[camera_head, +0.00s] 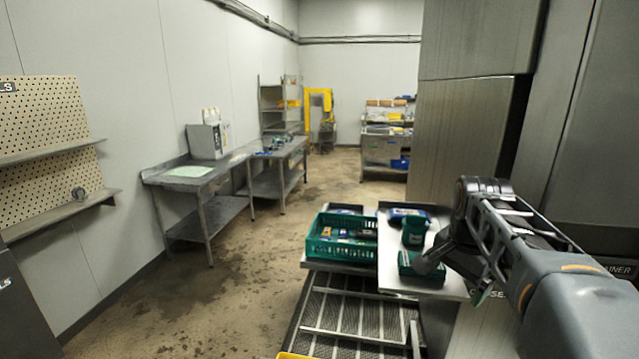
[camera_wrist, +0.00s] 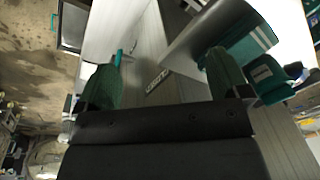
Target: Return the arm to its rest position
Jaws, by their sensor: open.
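My arm reaches in from the right in the head view, bent at a high joint with its end hanging down. My gripper (camera_head: 452,278) is over the right edge of a steel table top (camera_head: 393,270). In the wrist view the two green-padded fingers of my gripper (camera_wrist: 165,72) stand well apart with nothing held between them. A dark green box (camera_head: 418,268) lies on the table close to the left finger; I cannot tell whether they touch. A green container (camera_head: 413,232) stands just behind it.
A green crate (camera_head: 343,252) with blue packs stands left of the table top, above a wire rack (camera_head: 350,318). A tall steel cabinet (camera_head: 465,110) rises behind my arm. A steel bench (camera_head: 205,180) lines the left wall. The floor between is open.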

